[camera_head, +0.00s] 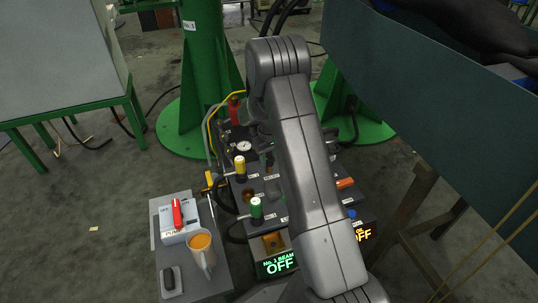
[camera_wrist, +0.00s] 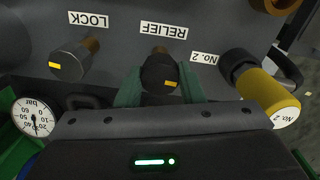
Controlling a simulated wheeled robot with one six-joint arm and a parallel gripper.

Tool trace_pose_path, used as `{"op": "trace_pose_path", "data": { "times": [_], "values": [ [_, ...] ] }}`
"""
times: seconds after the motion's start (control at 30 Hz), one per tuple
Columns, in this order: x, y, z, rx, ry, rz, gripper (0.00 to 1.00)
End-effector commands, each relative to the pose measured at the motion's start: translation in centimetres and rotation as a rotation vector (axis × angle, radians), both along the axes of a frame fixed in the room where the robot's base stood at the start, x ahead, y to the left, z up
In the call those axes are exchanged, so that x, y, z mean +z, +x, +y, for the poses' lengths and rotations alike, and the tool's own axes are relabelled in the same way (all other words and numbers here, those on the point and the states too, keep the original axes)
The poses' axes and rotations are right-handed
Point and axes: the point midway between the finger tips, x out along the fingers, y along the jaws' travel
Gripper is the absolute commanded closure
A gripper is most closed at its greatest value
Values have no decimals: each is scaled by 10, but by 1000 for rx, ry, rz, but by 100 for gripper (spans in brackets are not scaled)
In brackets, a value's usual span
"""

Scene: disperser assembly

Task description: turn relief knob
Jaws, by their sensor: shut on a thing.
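The relief knob (camera_wrist: 160,72) is a dark, faceted knob with a small yellow mark, below the upside-down RELIEF label (camera_wrist: 163,30) in the wrist view. My gripper (camera_wrist: 160,92) is shut on the knob, with a green finger on each side of it.
In the wrist view a similar lock knob (camera_wrist: 70,60) is on the left and a yellow No. 2 handle (camera_wrist: 262,92) close on the right. A pressure gauge (camera_wrist: 33,117) is at lower left.

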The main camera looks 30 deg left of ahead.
Motion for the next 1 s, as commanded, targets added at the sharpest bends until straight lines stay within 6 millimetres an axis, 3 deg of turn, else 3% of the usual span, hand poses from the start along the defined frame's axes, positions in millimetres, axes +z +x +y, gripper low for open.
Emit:
{"op": "trace_pose_path", "data": {
  "times": [0.7,1.0],
  "values": [
    [2,0,0,-667,-1,-1,88],
    [1,0,1,-868,1,-1,88]
  ]
}}
